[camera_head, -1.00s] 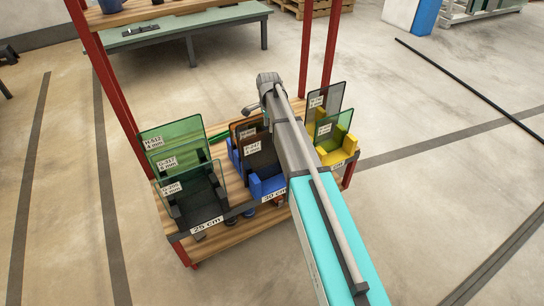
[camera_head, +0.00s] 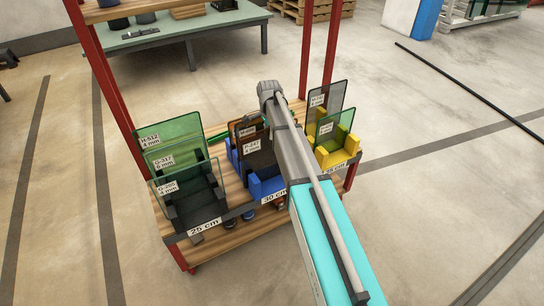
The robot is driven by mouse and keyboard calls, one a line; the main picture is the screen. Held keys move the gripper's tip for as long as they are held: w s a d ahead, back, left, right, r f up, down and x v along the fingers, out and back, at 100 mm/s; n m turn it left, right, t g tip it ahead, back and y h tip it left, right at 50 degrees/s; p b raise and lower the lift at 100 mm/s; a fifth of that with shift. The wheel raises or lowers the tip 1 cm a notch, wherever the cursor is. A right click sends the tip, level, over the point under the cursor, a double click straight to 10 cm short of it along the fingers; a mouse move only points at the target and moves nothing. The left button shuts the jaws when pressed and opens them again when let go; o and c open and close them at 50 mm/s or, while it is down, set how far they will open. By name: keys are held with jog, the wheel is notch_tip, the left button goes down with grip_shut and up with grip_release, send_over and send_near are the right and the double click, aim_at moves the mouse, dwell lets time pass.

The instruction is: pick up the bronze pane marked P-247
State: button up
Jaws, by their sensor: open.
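Two dark bronze panes stand upright in the blue holder (camera_head: 266,187) in the middle of the rack shelf. The front bronze pane (camera_head: 262,160) carries a small white label that seems to read P-247. The other bronze pane (camera_head: 236,126) stands behind it, with its own label that is too small to read surely. My arm runs across the picture from the lower right, and its wrist end is above and behind the bronze panes. It covers the right part of both panes. My gripper itself is hidden behind the arm.
Several green panes (camera_head: 167,133) stand in a black holder at the left, by the 25 cm tag. A yellow holder (camera_head: 340,157) at the right holds a grey pane (camera_head: 341,95) and a green pane. Red posts (camera_head: 119,112) frame the rack. A green-topped bench (camera_head: 190,31) is behind.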

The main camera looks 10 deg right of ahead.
dwell(0.3)
grip_shut()
dwell(0.3)
